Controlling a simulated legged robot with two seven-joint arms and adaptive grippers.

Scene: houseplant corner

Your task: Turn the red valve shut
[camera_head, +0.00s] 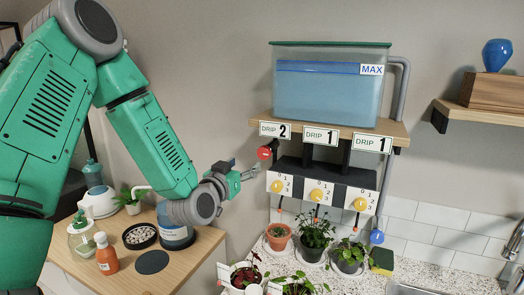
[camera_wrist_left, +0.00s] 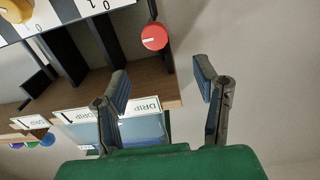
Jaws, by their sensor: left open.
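The red valve (camera_head: 264,153) is a small round knob at the left end of the drip stand, under the shelf. In the left wrist view the red valve (camera_wrist_left: 154,37) shows a short white mark on its face. It lies beyond the fingertips, between their lines. My left gripper (camera_head: 256,170) is open and empty, just below and left of the valve, apart from it. In the wrist view the two fingers of my left gripper (camera_wrist_left: 162,82) stand wide apart. My right gripper is in neither view.
A water tank (camera_head: 325,98) marked MAX stands on the wooden shelf (camera_head: 340,128) above. Yellow dials (camera_head: 319,195) sit right of the valve, over potted plants (camera_head: 314,232). A side table (camera_head: 195,255) holds bottles below my arm. The wall left of the valve is bare.

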